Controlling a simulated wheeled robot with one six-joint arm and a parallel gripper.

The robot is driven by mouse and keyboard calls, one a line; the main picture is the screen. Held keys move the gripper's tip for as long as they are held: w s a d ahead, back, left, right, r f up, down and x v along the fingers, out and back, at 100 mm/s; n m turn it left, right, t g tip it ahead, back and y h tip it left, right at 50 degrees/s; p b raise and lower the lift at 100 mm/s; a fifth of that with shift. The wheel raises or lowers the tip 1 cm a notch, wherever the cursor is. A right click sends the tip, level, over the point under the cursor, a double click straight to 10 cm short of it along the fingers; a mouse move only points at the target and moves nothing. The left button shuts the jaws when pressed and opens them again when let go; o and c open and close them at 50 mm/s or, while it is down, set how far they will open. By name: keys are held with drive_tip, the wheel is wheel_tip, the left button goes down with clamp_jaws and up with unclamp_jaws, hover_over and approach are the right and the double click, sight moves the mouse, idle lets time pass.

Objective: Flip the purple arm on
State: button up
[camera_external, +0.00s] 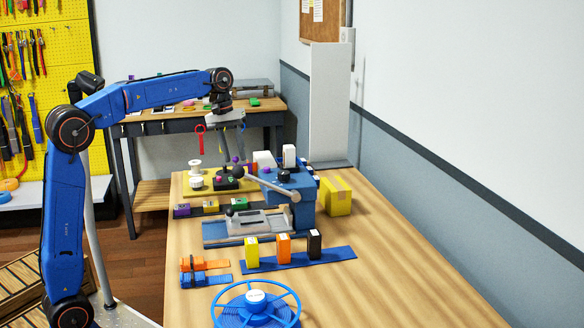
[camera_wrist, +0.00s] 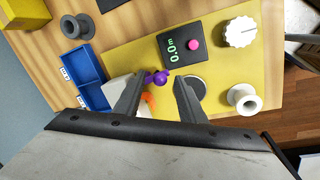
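The purple arm (camera_wrist: 157,77) is a small knobbed purple piece on the yellow board (camera_wrist: 215,70) in the wrist view. Its base is partly hidden by my left finger. My gripper (camera_wrist: 160,84) is open, with its two dark fingers apart. The purple arm shows in the gap at the fingertips, nearer the left one; I cannot tell whether they touch. In the external view my gripper (camera_external: 237,157) points down over the far part of the workbench, with a small purple spot near its tips.
Around it in the wrist view are a black display box (camera_wrist: 181,50) with a pink button, a white knob (camera_wrist: 240,32), a white spool (camera_wrist: 244,98) and a blue bin (camera_wrist: 82,68). An orange piece (camera_wrist: 148,100) sits by the left finger. A blue vise-like machine (camera_external: 300,190) stands nearby.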

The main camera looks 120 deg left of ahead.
clamp_jaws()
drive_tip(key=shift+a, duration=0.1)
drive_tip(key=shift+s+a+m+h, duration=0.15)
drive_tip(key=shift+s+a+m, duration=0.15)
drive_tip(key=shift+m, duration=0.6)
drive_tip(key=shift+s+a+m+h, duration=0.15)
drive_tip(key=shift+s+a+m, duration=0.1)
drive_tip(key=shift+m, duration=0.65)
unclamp_jaws()
